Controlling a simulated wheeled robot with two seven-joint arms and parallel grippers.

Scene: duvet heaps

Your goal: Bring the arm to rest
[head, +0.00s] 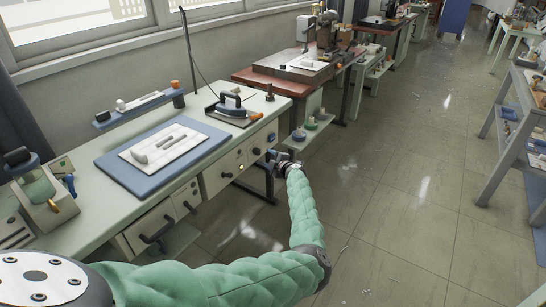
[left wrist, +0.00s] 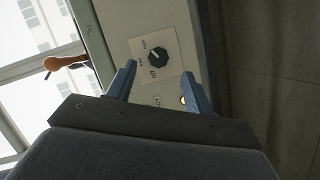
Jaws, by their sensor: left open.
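My left arm, in a padded green sleeve, comes in from the lower left of the head view and bends up at a dark elbow joint. Its left gripper (head: 274,156) is by the front of the workbench (head: 80,235), near the control panel at its right end. In the left wrist view the two blue fingers of the left gripper (left wrist: 158,90) stand apart with nothing between them. Beyond them is a pale panel with a black dial knob (left wrist: 154,57). Whether the fingers touch the panel cannot be told. My right gripper is not in view.
On the workbench are a blue mat (head: 112,169) with a white cloth (head: 165,147), an iron (head: 232,108) with an orange part, and a jar device (head: 35,180). A red-topped table (head: 250,77) stands beyond. A grey shelf (head: 492,125) is at right.

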